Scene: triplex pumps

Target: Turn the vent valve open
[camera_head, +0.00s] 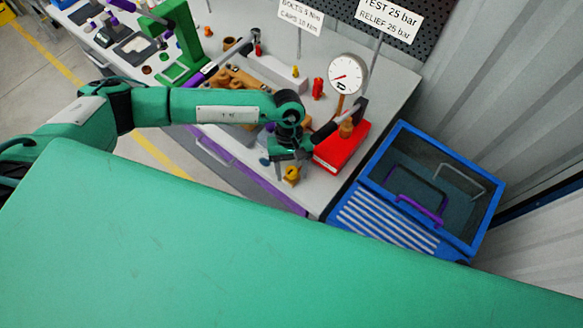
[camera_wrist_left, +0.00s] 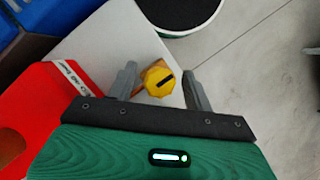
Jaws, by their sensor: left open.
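The left gripper is open. In the head view the yellow knob (camera_head: 292,174) shows just below my left gripper (camera_head: 283,163), near the bench's front edge. Whether the fingers reach down to the knob's height is hard to tell. My right gripper is not in view.
A red block (camera_head: 342,146) stands right beside the left gripper, with a dial gauge (camera_head: 347,73) behind it. A blue crate (camera_head: 385,140) is at the right of the grey bench (camera_head: 395,88). A green press (camera_head: 182,45) and small parts lie farther left.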

